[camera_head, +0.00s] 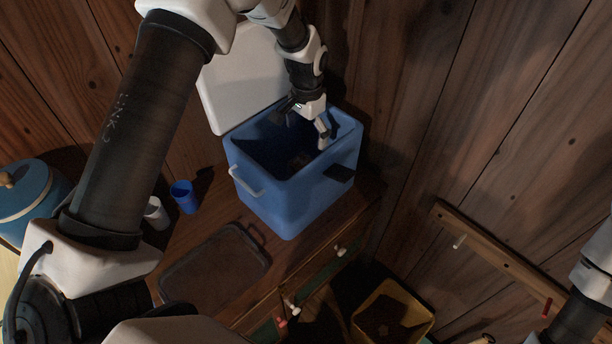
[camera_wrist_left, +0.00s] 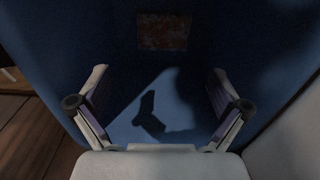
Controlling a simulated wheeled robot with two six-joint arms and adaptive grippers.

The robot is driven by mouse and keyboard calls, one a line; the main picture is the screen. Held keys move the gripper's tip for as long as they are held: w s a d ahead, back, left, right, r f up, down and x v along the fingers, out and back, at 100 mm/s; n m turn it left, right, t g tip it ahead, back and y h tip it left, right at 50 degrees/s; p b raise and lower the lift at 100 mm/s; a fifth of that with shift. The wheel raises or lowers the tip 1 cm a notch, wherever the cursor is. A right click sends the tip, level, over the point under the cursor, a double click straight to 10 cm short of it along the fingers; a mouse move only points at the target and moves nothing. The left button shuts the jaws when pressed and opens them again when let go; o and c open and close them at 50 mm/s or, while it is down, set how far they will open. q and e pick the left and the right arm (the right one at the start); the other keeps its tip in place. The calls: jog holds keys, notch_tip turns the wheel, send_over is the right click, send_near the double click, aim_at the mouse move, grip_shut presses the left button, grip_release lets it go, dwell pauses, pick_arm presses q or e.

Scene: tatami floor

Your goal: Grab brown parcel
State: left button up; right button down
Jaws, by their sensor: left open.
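The brown parcel (camera_wrist_left: 163,32) lies at the bottom of a blue cooler box (camera_head: 290,205). In the head view the parcel (camera_head: 301,160) is a dim brownish patch in the shadowed inside. My left gripper (camera_head: 308,127) points down into the cooler's opening from its back right side. In the left wrist view my gripper's fingers (camera_wrist_left: 160,85) are spread wide with nothing between them. The parcel is beyond the fingertips, near the top of that view, and apart from them.
The cooler's white lid (camera_head: 240,85) stands open behind it. A dark tray (camera_head: 215,270), a blue cup (camera_head: 184,196) and a white cup (camera_head: 156,213) are on the wooden cabinet. A blue pot (camera_head: 30,205) is at left. A yellow bin (camera_head: 415,315) stands below right.

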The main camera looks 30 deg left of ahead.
pick_arm(q)
jog(key=b, duration=0.3)
send_near(306, 161)
jog(key=shift+s+d+f, duration=0.45)
jog(key=shift+s, duration=0.2)
jog(key=shift+f, duration=0.4)
jog(key=shift+s+d+f+p, duration=0.15)
jog(key=shift+s+f+p, duration=0.15)
jog(key=shift+f, duration=0.15)
jog(key=f, duration=0.1)
jog(key=f+p, duration=0.1)
jog(key=f, duration=0.1)
jog(key=f+p, duration=0.1)
jog(key=f, duration=0.1)
jog(key=shift+w+a+f, duration=0.25)
jog(key=shift+f, duration=0.4)
jog(key=c, duration=1)
pick_arm(e)
jog(key=shift+w+f, duration=0.15)
jog(key=shift+f, duration=0.7)
